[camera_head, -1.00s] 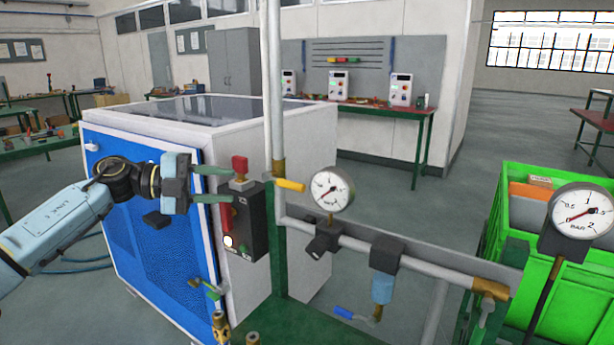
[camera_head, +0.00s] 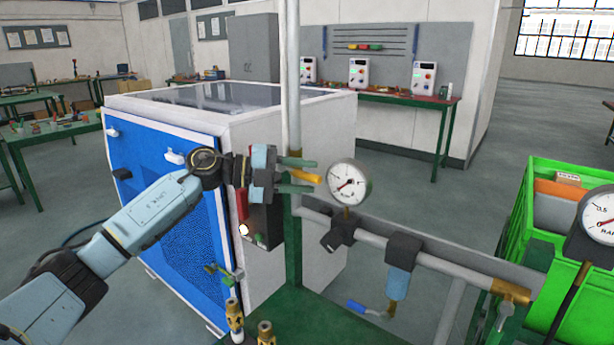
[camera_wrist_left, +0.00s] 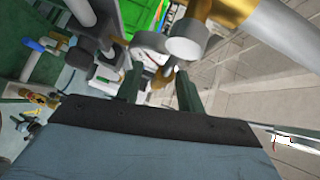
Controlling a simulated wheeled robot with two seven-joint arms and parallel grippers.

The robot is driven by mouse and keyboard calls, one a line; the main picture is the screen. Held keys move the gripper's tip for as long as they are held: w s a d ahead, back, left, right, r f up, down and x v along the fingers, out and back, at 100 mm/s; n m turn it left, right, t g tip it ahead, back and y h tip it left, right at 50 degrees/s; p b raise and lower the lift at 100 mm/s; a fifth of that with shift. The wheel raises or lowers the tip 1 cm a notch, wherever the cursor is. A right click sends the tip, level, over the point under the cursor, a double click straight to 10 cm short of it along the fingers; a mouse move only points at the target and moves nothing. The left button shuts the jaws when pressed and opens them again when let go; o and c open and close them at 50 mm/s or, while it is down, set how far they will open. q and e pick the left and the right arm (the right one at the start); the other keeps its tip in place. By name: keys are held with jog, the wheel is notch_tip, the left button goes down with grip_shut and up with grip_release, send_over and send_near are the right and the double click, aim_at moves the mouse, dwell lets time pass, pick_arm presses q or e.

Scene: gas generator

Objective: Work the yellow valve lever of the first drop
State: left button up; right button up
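The yellow valve lever (camera_head: 308,178) sticks out to the right of the vertical pipe, at the upper middle of the head view. My left gripper (camera_head: 312,176) is open at it. Its two green fingers lie above and below the lever in the picture, with a gap showing. I cannot tell whether either finger touches it. In the left wrist view the open fingers (camera_wrist_left: 159,90) point at the piping, and a small yellowish piece shows between them. The lever's root is partly hidden behind the gripper. My right gripper is out of view.
A pressure gauge (camera_head: 349,183) stands just right of the lever. A dark control box (camera_head: 264,222) is behind and below the gripper. A blue-fronted cabinet (camera_head: 182,245) stands behind my arm.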

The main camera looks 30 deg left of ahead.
pick_arm(q)
jog(key=shift+w+d, duration=0.35)
jog(key=shift+d, duration=0.1)
grip_shut()
